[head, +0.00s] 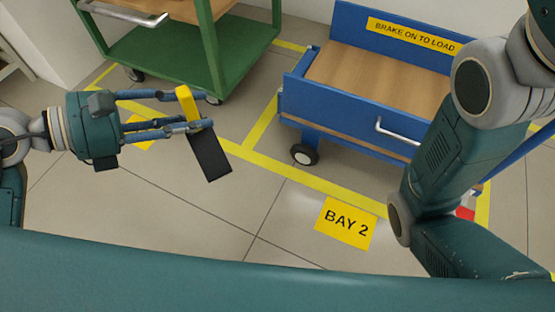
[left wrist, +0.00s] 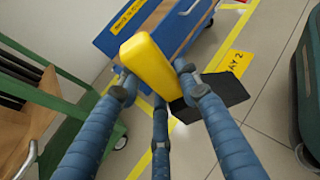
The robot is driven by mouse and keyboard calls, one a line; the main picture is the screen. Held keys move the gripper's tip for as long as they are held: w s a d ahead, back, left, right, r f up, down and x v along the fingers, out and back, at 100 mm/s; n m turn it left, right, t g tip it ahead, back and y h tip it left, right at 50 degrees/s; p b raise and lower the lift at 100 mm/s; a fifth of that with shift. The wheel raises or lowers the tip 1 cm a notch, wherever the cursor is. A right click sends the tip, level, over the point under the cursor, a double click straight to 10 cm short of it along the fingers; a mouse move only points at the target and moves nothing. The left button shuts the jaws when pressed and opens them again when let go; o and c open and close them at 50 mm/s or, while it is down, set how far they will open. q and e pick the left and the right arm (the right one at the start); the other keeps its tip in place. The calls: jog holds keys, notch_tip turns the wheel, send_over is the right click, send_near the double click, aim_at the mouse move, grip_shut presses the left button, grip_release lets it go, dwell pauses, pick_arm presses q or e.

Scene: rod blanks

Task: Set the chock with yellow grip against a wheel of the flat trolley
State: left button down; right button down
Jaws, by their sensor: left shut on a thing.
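The chock is a black block (head: 209,156) with a yellow grip (head: 186,102). My left gripper (head: 205,112) is shut on the yellow grip and holds the chock tilted, apparently above the floor. In the left wrist view the yellow grip (left wrist: 147,65) stands between the blue fingers, with the black block (left wrist: 226,90) partly hidden behind. A blue trolley with a wooden deck (head: 375,82), seemingly the flat trolley, stands right of the gripper. Its near left wheel (head: 304,154) is visible and apart from the chock. My right arm hides its right part; the right gripper is out of view.
A green shelf trolley (head: 205,50) stands behind my left gripper. Yellow floor lines (head: 262,122) and a BAY 2 marking (head: 346,223) mark the tiles. A small red thing (head: 465,213) shows beside my right arm. Floor left of the blue trolley's wheel is clear.

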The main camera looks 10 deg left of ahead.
pick_arm(q)
jog(key=shift+s+a, duration=0.2)
jog(key=shift+a, duration=0.3)
jog(key=shift+s+a+y, duration=0.15)
jog(key=shift+a+y, duration=0.15)
jog(key=shift+a, duration=0.1)
jog(key=shift+d+r, duration=0.1)
jog(key=shift+d, duration=0.05)
